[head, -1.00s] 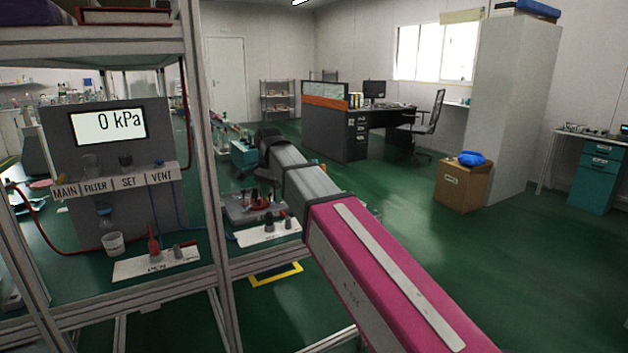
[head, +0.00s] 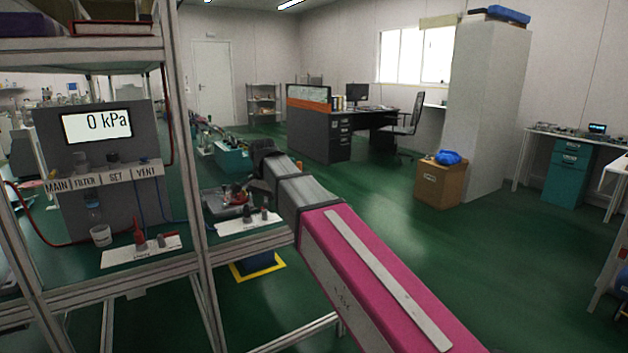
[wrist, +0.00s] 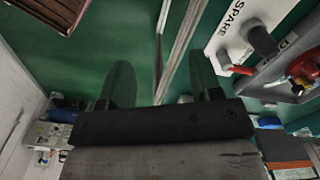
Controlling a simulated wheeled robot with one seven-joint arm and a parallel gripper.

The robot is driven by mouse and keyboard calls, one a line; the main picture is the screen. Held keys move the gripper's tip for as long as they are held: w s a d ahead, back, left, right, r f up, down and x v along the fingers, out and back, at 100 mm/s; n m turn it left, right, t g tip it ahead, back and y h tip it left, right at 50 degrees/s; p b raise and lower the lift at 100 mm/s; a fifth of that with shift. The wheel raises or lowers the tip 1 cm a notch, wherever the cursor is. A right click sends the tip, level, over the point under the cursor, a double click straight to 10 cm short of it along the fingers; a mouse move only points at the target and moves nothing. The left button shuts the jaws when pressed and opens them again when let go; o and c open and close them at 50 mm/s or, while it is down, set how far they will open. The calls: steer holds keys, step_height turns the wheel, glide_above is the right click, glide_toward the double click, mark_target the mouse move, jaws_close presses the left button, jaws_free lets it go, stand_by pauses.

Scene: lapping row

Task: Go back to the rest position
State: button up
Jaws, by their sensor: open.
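My gripper shows in the wrist view (wrist: 161,85), with its two dark fingers spread apart and nothing between them. In the head view my pink and grey arm reaches forward from the lower right, and its far end is beside the metal-framed bench (head: 188,180). The fingers cannot be made out there. In the wrist view a white plate marked SPARE (wrist: 232,32) lies to the right of the fingers, apart from them.
A gauge panel (head: 45,140) reading 0 kPa stands on the bench at left, with a white cup (head: 101,236) and a red-tipped bottle (head: 139,232) near it. A cardboard box (head: 440,185) stands on the floor at right.

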steer(key=s+d+f+n, duration=0.2)
steer(key=s+d+f, duration=0.1)
steer(key=d+f, duration=0.8)
steer(key=s+d+f+n, duration=0.2)
steer(key=s+d+f, duration=0.2)
steer(key=d+f, duration=0.6)
steer(key=s+d+f+n, duration=0.3)
steer(key=s+d+f, duration=0.1)
steer(key=d+f, duration=0.7)
steer(key=shift+s+d+f, duration=0.25)
steer(key=shift+d+f, duration=0.05)
steer(key=shift+d, duration=0.85)
